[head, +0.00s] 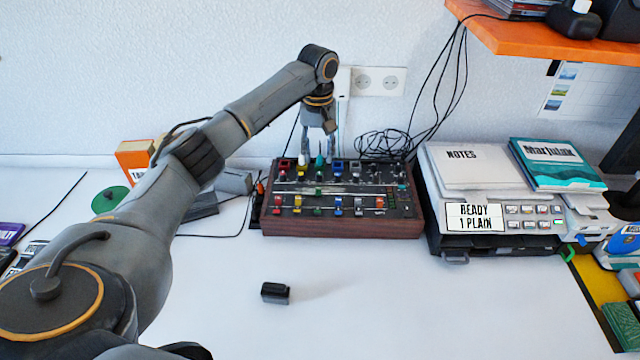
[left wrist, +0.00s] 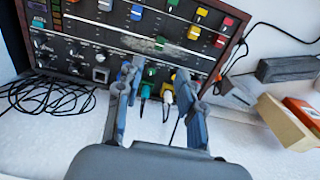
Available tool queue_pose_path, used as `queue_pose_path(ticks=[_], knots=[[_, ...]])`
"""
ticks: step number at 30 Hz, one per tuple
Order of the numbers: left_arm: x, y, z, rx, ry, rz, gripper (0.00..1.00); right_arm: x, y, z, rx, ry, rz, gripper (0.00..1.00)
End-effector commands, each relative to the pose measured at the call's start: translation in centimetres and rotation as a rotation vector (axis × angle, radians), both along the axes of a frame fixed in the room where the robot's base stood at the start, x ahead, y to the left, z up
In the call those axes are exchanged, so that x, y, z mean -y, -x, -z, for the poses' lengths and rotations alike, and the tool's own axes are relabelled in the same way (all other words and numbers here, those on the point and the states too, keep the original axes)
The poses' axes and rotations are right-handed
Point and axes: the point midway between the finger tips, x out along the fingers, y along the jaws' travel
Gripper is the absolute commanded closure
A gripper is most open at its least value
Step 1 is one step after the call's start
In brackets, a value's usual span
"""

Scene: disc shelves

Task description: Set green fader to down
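The mixer (head: 345,226) is a wood-sided black panel with coloured faders, knobs and buttons, on the white table. The green fader (head: 318,190) stands farther back on the panel than the neighbouring fader caps. In the left wrist view the green fader (left wrist: 160,42) shows beyond my fingertips, out of line with the yellow and red caps. My left gripper (head: 318,150) points down above the mixer's back edge. Its fingers (left wrist: 157,78) are apart, with nothing held. A green plug and knob show between them. The gripper is apart from the green fader. My right gripper is not in view.
Black cables (head: 385,143) lie behind the mixer, and plugs stand along its back edge. A printer-like device (head: 480,225) with books stands at right. A small black box (head: 275,292) lies in front. An orange shelf (head: 540,38) hangs at upper right. The front table is mostly clear.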

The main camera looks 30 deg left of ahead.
Motion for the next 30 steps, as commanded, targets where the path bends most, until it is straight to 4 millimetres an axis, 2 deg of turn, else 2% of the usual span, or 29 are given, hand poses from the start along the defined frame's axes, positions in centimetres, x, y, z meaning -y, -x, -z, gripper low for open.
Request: queue_pose_path(ticks=[9, 15, 21, 29, 30], knots=[[0.1, 0.1, 6.9, -0.002, 0.0, 0.002, 0.62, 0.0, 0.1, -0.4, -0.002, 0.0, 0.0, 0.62], [0.0, 0.1, 9.9, -0.001, 0.0, 0.002, 0.62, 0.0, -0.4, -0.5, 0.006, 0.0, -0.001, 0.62], [0.1, 0.0, 11.2, 0.001, -0.001, 0.004, 0.62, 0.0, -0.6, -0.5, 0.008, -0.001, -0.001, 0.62], [0.1, 0.0, 11.3, 0.002, 0.0, 0.004, 0.62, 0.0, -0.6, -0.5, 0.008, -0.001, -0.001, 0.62], [0.1, 0.0, 11.3, 0.002, 0.0, 0.004, 0.68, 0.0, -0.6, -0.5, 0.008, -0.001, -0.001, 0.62]])
